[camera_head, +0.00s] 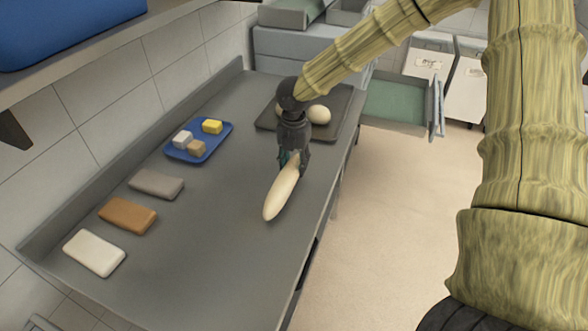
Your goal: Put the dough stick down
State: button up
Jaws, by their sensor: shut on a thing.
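The dough stick (281,194) is a long pale loaf shape over the right part of the grey counter. My gripper (291,163) is shut on its far end, and the stick points toward the front of the counter. I cannot tell whether the stick touches the counter or hangs just above it. The fingertips partly cover the stick's far end.
A dark tray (342,104) with round dough balls (319,115) lies behind my gripper. A blue tray (225,134) holds small blocks. White (94,253), brown (127,215) and grey (156,184) slabs line the left. The counter's front middle is clear. A green drawer (396,100) stands open at right.

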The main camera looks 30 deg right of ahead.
jog(key=shift+f+p, duration=0.35)
jog(key=shift+f, duration=1.1)
jog(key=o, duration=1.1)
jog(key=shift+f, duration=0.1)
notch_tip(320, 180, up, 12)
jog(key=shift+r+b, duration=0.1)
jog(key=shift+b, duration=1.1)
